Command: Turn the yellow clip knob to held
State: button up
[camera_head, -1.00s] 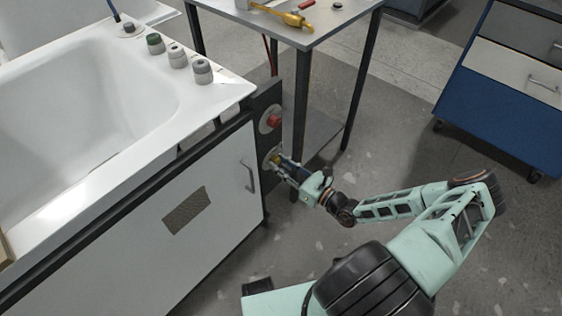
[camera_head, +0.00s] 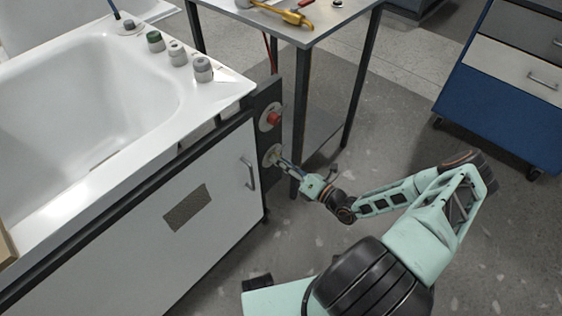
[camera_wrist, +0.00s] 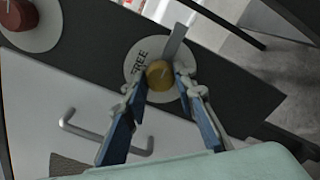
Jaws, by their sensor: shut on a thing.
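The yellow clip knob (camera_wrist: 160,78) sits on a round pale plate (camera_wrist: 140,58) on the dark panel in the wrist view. Lettering ending in "REE" shows on the plate to the knob's left. A grey bar (camera_wrist: 176,40) runs from beside the knob toward the upper right. My gripper (camera_wrist: 160,84) has its two fingers on either side of the knob and is shut on it. In the head view my gripper (camera_head: 281,161) reaches the lower plate on the panel, and the fingers mostly hide the knob there.
A red knob (camera_head: 274,118) on its own plate sits above on the same panel (camera_head: 268,97). A door handle (camera_head: 248,174) stands out to the left.

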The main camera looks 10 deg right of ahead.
jog(key=shift+m, duration=0.3)
jog(key=o, duration=1.2)
jog(key=shift+a, duration=0.1)
jog(key=shift+c, duration=0.2)
jog(key=v, duration=1.2)
